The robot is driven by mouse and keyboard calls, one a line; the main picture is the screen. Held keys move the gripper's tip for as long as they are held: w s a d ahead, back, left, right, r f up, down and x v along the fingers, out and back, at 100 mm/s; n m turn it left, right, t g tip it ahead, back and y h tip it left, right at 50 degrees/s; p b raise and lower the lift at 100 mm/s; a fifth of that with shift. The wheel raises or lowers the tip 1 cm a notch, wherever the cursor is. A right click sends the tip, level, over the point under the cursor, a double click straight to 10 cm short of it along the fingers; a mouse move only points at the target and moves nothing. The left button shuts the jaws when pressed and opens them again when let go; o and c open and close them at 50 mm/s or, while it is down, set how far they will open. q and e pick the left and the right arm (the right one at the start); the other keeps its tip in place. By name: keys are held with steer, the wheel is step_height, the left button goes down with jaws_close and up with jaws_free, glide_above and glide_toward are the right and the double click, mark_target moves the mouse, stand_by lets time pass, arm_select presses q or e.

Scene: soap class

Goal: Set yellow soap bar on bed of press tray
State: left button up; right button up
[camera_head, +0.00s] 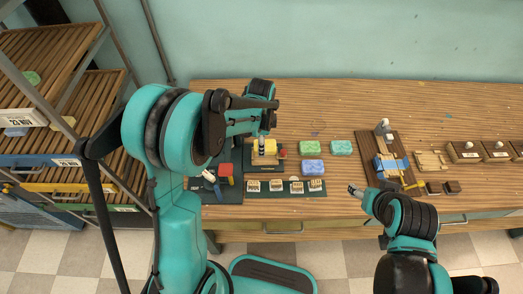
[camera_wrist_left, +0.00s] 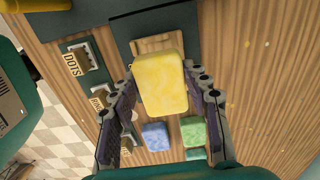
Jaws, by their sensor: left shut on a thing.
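The yellow soap bar (camera_wrist_left: 160,85) is between the two fingers of my left gripper (camera_wrist_left: 160,72) in the left wrist view. The gripper is shut on it. In the head view the yellow soap (camera_head: 265,146) shows just below the left gripper (camera_head: 264,139), over a wooden tray on a dark mat. That wooden tray (camera_wrist_left: 150,43) shows partly behind the soap in the wrist view. I cannot tell whether the soap touches it. My right gripper (camera_head: 355,191) is near the table's front edge, away from the soap; its fingers are too small to read.
Green (camera_head: 308,147), blue (camera_head: 312,167) and teal (camera_head: 341,148) bars lie right of the tray. Several stamp blocks (camera_head: 276,185) line the mat's front. A wooden stand (camera_head: 366,150) with a blue block is farther right.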

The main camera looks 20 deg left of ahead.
arm_select(q)
step_height(320, 180, down, 4)
steer(key=shift+r+b, duration=0.15)
steer(key=shift+b, duration=0.5)
steer(key=shift+f+b, duration=0.45)
steer(key=shift+f, duration=0.05)
steer(key=o, duration=1.3)
